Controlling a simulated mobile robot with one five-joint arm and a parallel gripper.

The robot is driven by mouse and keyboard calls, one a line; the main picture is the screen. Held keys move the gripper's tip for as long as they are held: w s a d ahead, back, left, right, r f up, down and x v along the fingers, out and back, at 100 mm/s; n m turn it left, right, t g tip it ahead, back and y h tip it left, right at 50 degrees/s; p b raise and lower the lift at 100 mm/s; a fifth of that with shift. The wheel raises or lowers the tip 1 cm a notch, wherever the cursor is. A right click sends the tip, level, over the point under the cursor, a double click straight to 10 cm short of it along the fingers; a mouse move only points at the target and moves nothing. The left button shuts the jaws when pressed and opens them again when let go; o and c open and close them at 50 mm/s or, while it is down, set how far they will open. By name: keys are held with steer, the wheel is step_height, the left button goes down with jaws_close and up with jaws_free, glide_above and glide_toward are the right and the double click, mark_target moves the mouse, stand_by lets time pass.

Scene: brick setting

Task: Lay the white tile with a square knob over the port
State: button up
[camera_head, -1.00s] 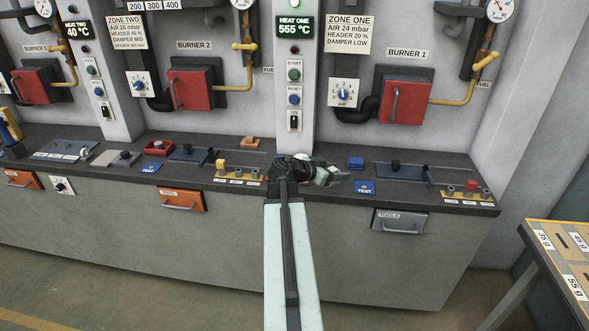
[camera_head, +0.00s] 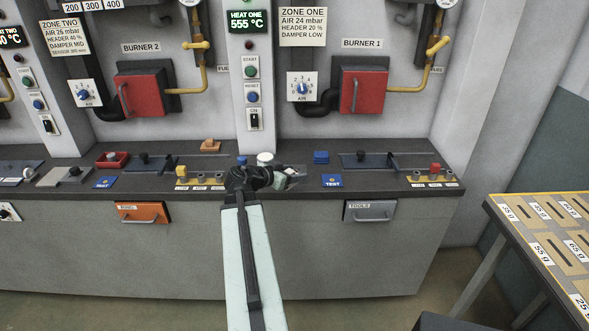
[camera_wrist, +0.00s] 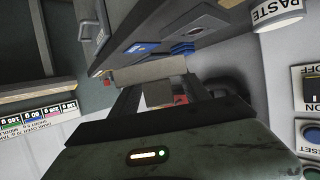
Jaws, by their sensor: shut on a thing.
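My gripper (camera_head: 292,176) is over the counter near the middle of the head view, right of the blue and white pieces behind it. In the wrist view its fingers (camera_wrist: 160,98) are shut on a pale flat piece (camera_wrist: 150,69), which looks like the white tile. In the head view the held piece is too small to make out.
A blue stack (camera_head: 321,157) and a blue TEST card (camera_head: 332,181) lie right of my gripper. A white round jar (camera_head: 265,158) stands behind it. A yellow rack with a red block (camera_head: 435,168) is at the counter's right end. A labelled table (camera_head: 500,210) stands far right.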

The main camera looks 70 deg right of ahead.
steer(key=b, duration=0.1)
glide_above(297, 169)
steer(key=a, duration=0.1)
steer(key=shift+s+f, duration=0.2)
steer(key=shift+f, duration=0.4)
steer(key=shift+d+f+b, duration=0.15)
steer(key=shift+f+b, duration=1.05)
steer(key=shift+f, duration=0.05)
steer(key=shift+d+f+b, duration=0.15)
steer(key=shift+f+b, duration=1.05)
steer(key=o, duration=1.6)
steer(key=shift+r, duration=0.1)
steer(key=shift+r, duration=0.15)
steer(key=shift+w+a+r+p, duration=0.25)
steer(key=shift+a+r+p, duration=0.2)
steer(key=shift+r+p, duration=0.5)
steer(key=p+v, duration=0.2)
steer(key=v, duration=0.2)
steer(key=p+v, duration=0.1)
steer(key=v, duration=0.4)
steer(key=shift+w+a+f+p, duration=0.1)
steer(key=shift+w+a+p, duration=0.1)
steer(key=shift+a+p, duration=0.2)
steer(key=shift+w+a, duration=0.25)
steer(key=shift+a, duration=0.2)
